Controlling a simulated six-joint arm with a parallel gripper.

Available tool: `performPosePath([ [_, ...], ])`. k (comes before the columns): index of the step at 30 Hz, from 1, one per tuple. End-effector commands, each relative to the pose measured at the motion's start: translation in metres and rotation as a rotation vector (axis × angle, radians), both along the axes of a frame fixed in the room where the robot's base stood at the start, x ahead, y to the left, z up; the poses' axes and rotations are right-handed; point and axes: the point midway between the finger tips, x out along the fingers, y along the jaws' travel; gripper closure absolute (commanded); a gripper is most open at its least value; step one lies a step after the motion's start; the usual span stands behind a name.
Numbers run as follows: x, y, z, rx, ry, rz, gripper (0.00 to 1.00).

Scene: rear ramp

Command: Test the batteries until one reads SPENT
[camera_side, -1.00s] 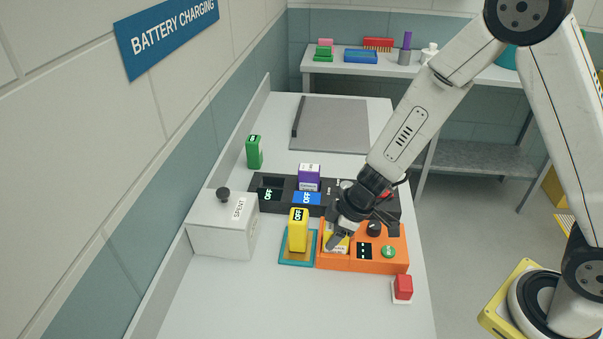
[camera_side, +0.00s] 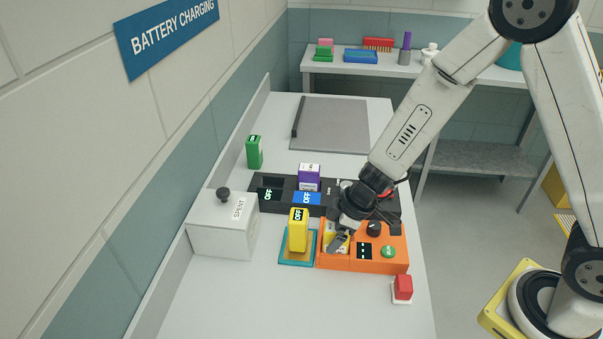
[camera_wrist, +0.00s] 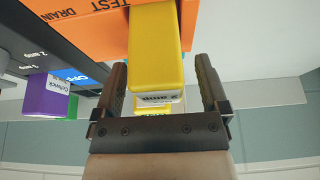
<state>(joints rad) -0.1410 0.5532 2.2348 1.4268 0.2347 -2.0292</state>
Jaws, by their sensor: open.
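A yellow battery (camera_wrist: 156,45) sits in the orange tester (camera_side: 395,262). In the side view it is mostly hidden by my gripper (camera_side: 338,240). In the wrist view it lies between the two open fingers of my gripper (camera_wrist: 162,88), with a gap on each side. A second yellow battery (camera_side: 298,232) stands on a teal tray (camera_side: 285,262) left of the tester; its display reads OFF. A purple battery (camera_side: 309,176) is in the black charger (camera_side: 345,207), and a green battery (camera_side: 254,152) stands behind the white SPENT box (camera_side: 222,238). The tester's small screen (camera_side: 364,251) shows only small marks.
The tester carries a dark dial (camera_side: 374,229) and a green button (camera_side: 388,252). A red block (camera_side: 403,287) sits at the counter's right edge. The front counter is clear; a grey mat (camera_side: 335,125) lies behind.

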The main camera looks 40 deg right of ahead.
Motion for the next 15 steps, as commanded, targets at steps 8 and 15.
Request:
performPosePath([
  [8,-0.004,-0.005,0.016,-0.001,-0.002,-0.001,0.06],
  [15,-0.009,-0.009,0.033,0.001,-0.002,0.001,0.06],
])
